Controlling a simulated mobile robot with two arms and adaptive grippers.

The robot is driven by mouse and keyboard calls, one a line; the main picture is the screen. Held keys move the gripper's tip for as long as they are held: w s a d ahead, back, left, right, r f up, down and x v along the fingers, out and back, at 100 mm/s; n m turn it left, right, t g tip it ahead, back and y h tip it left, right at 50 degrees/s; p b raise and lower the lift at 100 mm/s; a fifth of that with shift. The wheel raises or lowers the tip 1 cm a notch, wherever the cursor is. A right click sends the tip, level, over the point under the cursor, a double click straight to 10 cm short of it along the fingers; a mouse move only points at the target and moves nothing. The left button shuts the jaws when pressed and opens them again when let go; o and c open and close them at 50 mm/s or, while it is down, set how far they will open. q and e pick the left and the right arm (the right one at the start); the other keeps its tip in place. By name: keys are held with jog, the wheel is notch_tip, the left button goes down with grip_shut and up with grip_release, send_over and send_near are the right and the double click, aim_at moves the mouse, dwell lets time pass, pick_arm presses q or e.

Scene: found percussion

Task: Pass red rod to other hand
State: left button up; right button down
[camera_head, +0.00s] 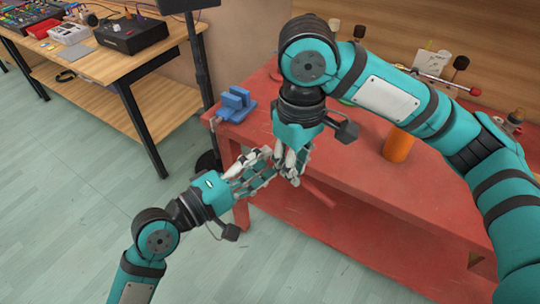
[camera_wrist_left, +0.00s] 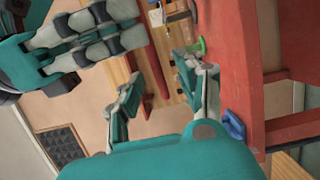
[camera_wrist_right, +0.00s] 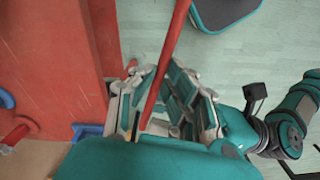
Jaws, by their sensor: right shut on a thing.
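The red rod (camera_wrist_right: 169,50) is a long thin bar, gripped between the fingers of my right gripper (camera_head: 292,168). In the head view a short stretch of the rod (camera_head: 319,193) shows against the red workbench. My left gripper (camera_head: 262,166) is right beside the right one, their fingers overlapping in the head view. In the left wrist view the left fingers stand apart, and the rod (camera_wrist_left: 156,68) shows in the gap between them, beyond the tips. I cannot tell whether the left fingers touch it. The hands hide part of the rod.
The red workbench (camera_head: 375,215) is close by the hands, with a blue vise (camera_head: 236,103) at its corner and an orange cylinder (camera_head: 398,146) on top. A wooden table (camera_head: 100,66) with electronic gear stands at the back left. Open floor lies at the front left.

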pick_arm(q)
jog(key=shift+x, duration=1.5)
jog(key=shift+a, duration=0.1)
grip_shut()
jog(key=shift+f, duration=0.1)
pick_arm(e)
jog(key=c, duration=1.3)
grip_release()
